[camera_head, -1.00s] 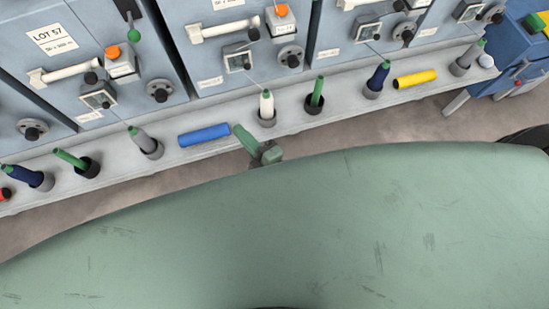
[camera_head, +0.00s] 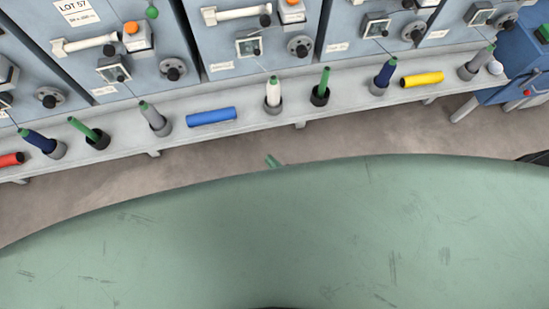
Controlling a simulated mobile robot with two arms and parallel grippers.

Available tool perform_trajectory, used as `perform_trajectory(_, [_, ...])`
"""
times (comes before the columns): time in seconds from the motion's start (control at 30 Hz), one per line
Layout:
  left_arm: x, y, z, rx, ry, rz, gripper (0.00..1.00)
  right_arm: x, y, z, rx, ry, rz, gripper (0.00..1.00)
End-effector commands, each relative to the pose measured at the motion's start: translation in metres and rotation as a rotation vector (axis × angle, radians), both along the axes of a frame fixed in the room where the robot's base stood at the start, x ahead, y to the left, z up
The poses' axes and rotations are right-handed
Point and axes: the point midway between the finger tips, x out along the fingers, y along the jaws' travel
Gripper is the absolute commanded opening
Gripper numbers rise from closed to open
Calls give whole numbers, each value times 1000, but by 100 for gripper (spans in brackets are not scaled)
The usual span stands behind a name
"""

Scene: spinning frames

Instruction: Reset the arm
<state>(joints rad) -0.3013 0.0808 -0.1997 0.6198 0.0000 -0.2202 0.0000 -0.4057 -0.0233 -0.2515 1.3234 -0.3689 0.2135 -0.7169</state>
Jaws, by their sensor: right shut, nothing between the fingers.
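Only the green tip of my right gripper (camera_head: 272,160) shows, just above the edge of my own green body, in the middle of the view. It is shut and holds nothing. It is apart from the shelf, with bare floor between them. The rest of my right arm is hidden behind my body. My left gripper is not in view.
A spinning frame with a pale shelf (camera_head: 250,122) runs across the back. On it are a blue roll (camera_head: 211,117), a yellow roll (camera_head: 421,79), a red roll (camera_head: 12,159) and several bobbins on pegs. A blue cart (camera_head: 510,75) stands at right. Floor (camera_head: 190,165) is clear.

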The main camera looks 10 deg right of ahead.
Motion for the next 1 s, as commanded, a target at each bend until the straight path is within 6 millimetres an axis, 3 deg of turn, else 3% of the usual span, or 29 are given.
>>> perform_trajectory(0.33, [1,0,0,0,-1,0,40,-2,-2,-5,6,19,-8,0])
perform_trajectory(0.47, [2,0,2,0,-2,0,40,-14,-11,-27,28,98,-39,0])
perform_trajectory(0.57, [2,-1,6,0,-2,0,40,-41,-30,-68,73,254,-114,0])
perform_trajectory(0.67, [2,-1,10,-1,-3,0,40,-85,-59,-119,129,463,-245,0])
perform_trajectory(0.8, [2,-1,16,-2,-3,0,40,-161,-105,-178,192,746,-478,0])
perform_trajectory(1.0, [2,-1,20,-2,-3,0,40,-253,-155,-216,234,1010,-783,0])
